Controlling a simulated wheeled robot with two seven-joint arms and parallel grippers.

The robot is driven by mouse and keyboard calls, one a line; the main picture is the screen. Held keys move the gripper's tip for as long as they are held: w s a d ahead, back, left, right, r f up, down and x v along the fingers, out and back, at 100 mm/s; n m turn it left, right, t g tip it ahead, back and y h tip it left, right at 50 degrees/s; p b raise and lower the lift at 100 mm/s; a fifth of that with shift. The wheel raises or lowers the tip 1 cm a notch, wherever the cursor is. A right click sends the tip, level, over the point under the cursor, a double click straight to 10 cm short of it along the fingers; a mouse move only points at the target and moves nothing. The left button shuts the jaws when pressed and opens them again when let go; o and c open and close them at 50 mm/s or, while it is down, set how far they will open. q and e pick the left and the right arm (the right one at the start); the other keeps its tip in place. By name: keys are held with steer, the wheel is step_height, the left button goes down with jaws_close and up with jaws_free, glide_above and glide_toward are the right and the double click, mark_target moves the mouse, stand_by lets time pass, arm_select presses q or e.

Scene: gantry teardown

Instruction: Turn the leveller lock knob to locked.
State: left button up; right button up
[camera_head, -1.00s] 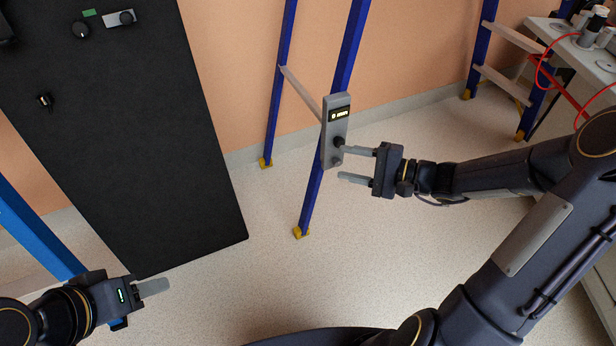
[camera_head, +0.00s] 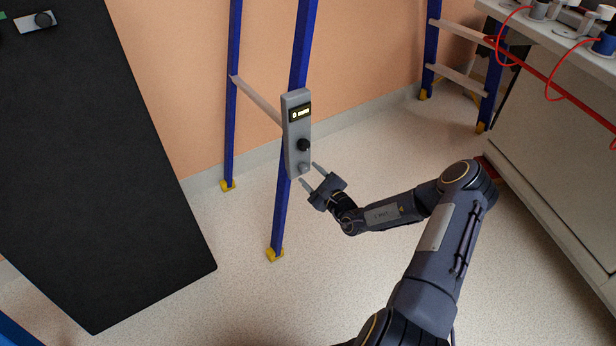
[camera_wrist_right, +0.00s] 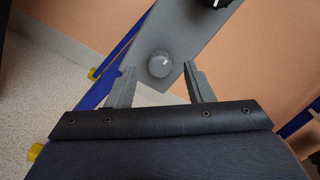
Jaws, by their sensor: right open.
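The leveller is a grey upright box (camera_head: 290,125) on the blue leg of a ladder-like frame, with a small lit display (camera_head: 300,113) near its top. Below the display is a black knob (camera_head: 303,145), and under that a grey knob (camera_head: 304,168). In the right wrist view the grey knob (camera_wrist_right: 160,64) has a white mark, and part of the black knob shows at the top edge. Which one is the lock knob is not labelled. My right gripper (camera_head: 311,175) is open, its fingertips either side of the grey knob and apart from it. My left gripper is out of view.
Blue frame legs with yellow feet (camera_head: 275,254) stand on the pale floor by the wall. A black panel (camera_head: 90,180) is at left. A bench (camera_head: 550,140) with red cables (camera_head: 560,90) stands at right. The floor between is free.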

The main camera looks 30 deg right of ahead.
steer(key=shift+w, duration=0.75)
steer(key=c, duration=1)
